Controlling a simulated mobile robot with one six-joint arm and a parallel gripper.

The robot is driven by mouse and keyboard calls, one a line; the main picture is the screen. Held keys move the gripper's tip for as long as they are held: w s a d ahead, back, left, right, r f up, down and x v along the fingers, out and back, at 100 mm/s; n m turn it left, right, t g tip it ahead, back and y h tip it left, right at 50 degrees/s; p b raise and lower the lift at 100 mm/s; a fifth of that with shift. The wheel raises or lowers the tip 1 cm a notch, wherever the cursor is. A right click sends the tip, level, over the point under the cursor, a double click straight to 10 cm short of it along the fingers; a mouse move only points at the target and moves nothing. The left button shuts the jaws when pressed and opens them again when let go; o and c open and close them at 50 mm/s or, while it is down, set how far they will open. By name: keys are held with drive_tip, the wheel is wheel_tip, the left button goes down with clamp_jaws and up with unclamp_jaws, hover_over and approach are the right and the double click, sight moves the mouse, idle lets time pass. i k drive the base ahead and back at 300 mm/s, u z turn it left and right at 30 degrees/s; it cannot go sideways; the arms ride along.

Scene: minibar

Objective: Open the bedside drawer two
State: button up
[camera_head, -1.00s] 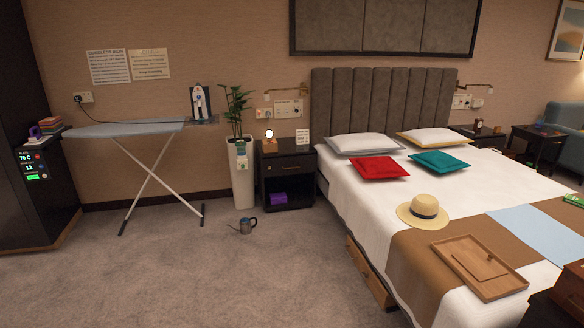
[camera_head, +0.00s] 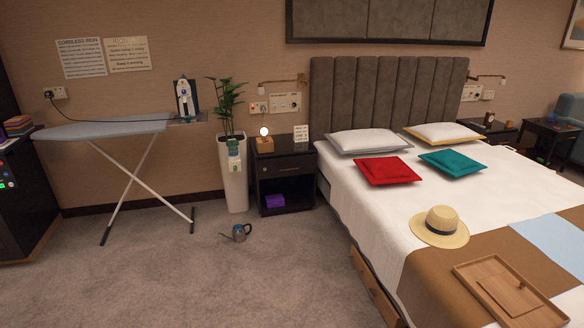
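A dark bedside table (camera_head: 314,178) stands between a tall white planter and the bed's near-left side. Its upper drawer (camera_head: 286,168), with a small handle at the front, is shut. Below the drawer is an open shelf with a purple item (camera_head: 275,201) in it. A second dark bedside table (camera_head: 491,130) is partly visible beyond the bed on the right; its front is hidden by the bed. I cannot tell from markings which one is number two. My gripper is not in view.
An ironing board (camera_head: 105,130) stands at the left. The planter (camera_head: 234,180) adjoins the near bedside table, and a watering can (camera_head: 238,233) sits on the carpet in front. The bed (camera_head: 365,205) fills the right. Carpet (camera_head: 190,285) at the lower left is clear.

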sight(271, 167)
drive_tip(key=i, duration=1.55)
drive_tip(key=u, duration=0.45)
drive_tip(key=i, duration=0.75)
drive_tip(key=u, duration=0.75)
drive_tip(key=i, duration=1.1)
drive_tip(key=u, duration=0.5)
